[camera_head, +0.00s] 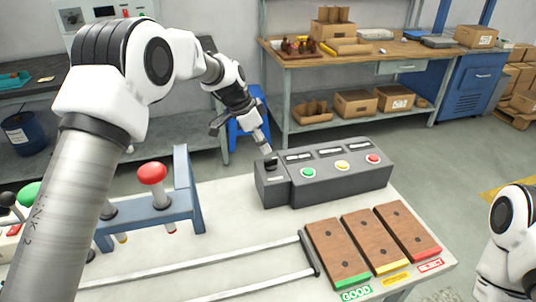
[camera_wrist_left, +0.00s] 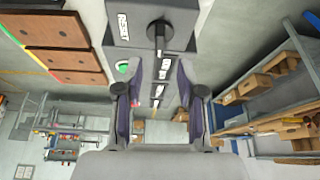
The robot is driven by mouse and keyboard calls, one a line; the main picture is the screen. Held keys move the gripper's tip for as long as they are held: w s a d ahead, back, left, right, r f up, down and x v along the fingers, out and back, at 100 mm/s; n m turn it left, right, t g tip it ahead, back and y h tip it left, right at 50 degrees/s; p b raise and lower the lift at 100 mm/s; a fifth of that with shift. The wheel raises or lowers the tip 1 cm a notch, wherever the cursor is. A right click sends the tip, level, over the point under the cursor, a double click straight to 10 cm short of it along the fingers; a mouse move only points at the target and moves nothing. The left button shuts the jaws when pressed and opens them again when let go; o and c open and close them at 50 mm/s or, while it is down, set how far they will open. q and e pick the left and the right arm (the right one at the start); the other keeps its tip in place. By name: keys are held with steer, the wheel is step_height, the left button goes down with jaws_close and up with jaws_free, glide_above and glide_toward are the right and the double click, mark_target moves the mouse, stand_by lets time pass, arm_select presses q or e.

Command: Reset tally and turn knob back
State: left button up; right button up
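The dark grey tally box (camera_head: 340,183) stands on the white table, with green (camera_head: 309,172), yellow (camera_head: 342,165) and red (camera_head: 373,158) buttons in front of small displays. At its left end is a black knob (camera_head: 271,163), which also shows in the left wrist view (camera_wrist_left: 158,36) beside a RESET label (camera_wrist_left: 122,27). My left gripper (camera_head: 264,146) is just above the knob in the head view. In the left wrist view its two fingers (camera_wrist_left: 160,68) are apart, with the knob just beyond their tips; contact cannot be told. My right gripper is out of view.
Three brown wooden panels (camera_head: 335,249) with green, yellow and red ends lie in front of the box. A blue frame (camera_head: 152,214) with a red-topped lever (camera_head: 152,174) stands left on the table, near two rails. A workbench (camera_head: 390,50) with boxes is behind.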

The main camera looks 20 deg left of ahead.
arm_select(q)
steer(key=v, duration=0.5)
steer(key=shift+a+r, duration=0.1)
steer(key=shift+r, duration=0.1)
steer(key=shift+r, duration=0.15)
